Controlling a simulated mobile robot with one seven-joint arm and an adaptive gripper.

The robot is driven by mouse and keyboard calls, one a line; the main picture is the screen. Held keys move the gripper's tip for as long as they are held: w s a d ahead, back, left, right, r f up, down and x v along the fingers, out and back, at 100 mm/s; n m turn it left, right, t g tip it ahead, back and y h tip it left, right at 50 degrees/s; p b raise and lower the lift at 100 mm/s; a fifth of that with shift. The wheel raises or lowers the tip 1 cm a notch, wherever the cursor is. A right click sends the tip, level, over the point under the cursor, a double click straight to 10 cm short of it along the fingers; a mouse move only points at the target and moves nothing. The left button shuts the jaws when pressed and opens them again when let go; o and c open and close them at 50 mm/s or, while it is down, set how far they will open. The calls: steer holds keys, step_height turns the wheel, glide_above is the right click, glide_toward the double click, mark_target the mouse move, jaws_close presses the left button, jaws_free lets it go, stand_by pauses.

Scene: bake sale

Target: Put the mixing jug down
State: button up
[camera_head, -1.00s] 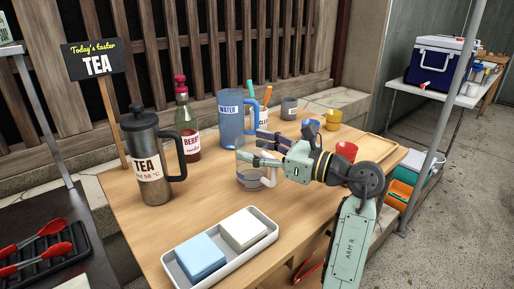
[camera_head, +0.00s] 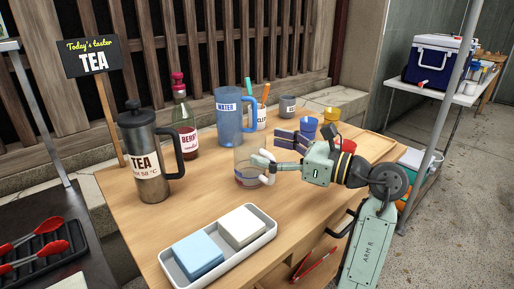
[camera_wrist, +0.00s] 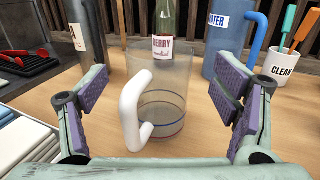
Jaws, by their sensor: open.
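The mixing jug (camera_head: 246,168) is a clear jug with a white handle. It stands upright on the wooden table (camera_head: 210,195) near the middle. In the wrist view the mixing jug (camera_wrist: 165,98) shows a white handle (camera_wrist: 132,112) turned toward me and left, with coloured lines near its base. My gripper (camera_head: 276,150) is open, to the right of the jug. In the wrist view the purple-padded fingers of my gripper (camera_wrist: 165,105) are spread wide on either side of the jug, apart from it. Part of the jug is hidden by my gripper in the head view.
A tea press (camera_head: 147,155), a berry cordial bottle (camera_head: 184,130) and a blue water jug (camera_head: 230,118) stand behind and left. A white tray (camera_head: 262,241) with two sponge-like blocks lies in front. Cups (camera_head: 309,127) stand behind my gripper. Bare table lies left of the jug.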

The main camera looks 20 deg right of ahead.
steer(key=b+v, duration=0.1)
steer(key=v, duration=0.7)
